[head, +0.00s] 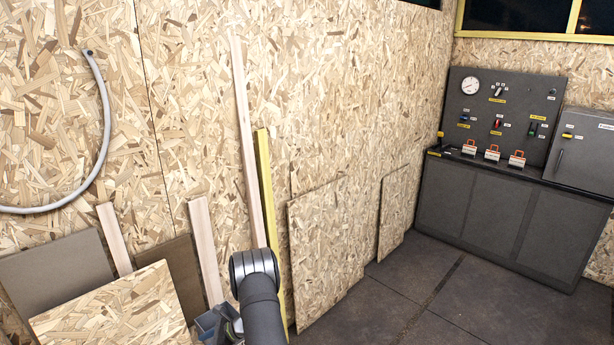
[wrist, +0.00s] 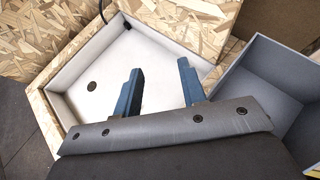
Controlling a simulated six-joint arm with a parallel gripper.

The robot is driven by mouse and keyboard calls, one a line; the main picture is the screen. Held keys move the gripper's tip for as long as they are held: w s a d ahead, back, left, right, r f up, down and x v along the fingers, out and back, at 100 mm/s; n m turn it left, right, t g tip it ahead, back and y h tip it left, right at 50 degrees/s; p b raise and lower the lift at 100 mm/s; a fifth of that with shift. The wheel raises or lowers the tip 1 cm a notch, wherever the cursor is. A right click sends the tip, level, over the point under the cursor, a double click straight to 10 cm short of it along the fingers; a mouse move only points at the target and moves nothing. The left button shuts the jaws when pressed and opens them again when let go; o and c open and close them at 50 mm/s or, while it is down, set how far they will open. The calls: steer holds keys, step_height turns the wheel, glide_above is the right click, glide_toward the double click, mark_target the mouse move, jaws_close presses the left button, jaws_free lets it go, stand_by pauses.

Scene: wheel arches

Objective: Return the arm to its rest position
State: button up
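My gripper (wrist: 160,90) shows in the wrist view with its two blue fingers apart and nothing between them. It is open above a white-lined tray with a wooden rim (wrist: 57,100). In the head view my dark arm rises at the bottom middle, and the gripper end is mostly hidden behind it. How far the fingers are above the tray's floor I cannot tell.
A grey bin (wrist: 270,75) stands right of the tray. Chipboard panels (head: 325,245) and planks (head: 112,238) lean against the wall, close to my arm. A dark control cabinet (head: 490,205) stands at the far right. The floor (head: 480,310) before it is clear.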

steer(key=s+a+f+n+g+h, duration=0.1)
steer(key=s+f+n+g, duration=0.3)
steer(key=s, duration=0.9)
steer(key=s+f+n+g+h, duration=0.15)
steer(key=s+f, duration=0.35)
steer(key=s, duration=0.7)
steer(key=x, duration=0.9)
steer(key=shift+w+a, duration=0.2)
steer(key=shift+w, duration=0.25)
steer(key=shift+y, duration=0.25)
steer(key=o, duration=1.1)
steer(key=shift+o, duration=1.3)
steer(key=r+n+h, duration=0.1)
steer(key=r+n, duration=0.1)
steer(key=a+r+n+g+h, duration=0.1)
steer(key=r+n+h, duration=0.1)
steer(key=n, duration=0.1)
steer(key=shift+w+a, duration=0.1)
steer(key=w+a+r+n+t+h, duration=0.2)
steer(key=w+r+n+t+h, duration=0.3)
steer(key=r+n, duration=0.4)
steer(key=w+a+r+n+t+h, duration=0.25)
steer(key=w+r+n, duration=0.35)
steer(key=r, duration=0.5)
step_height(320, 180, down, 10)
steer(key=shift+w+d, duration=0.2)
steer(key=shift+d, duration=0.15)
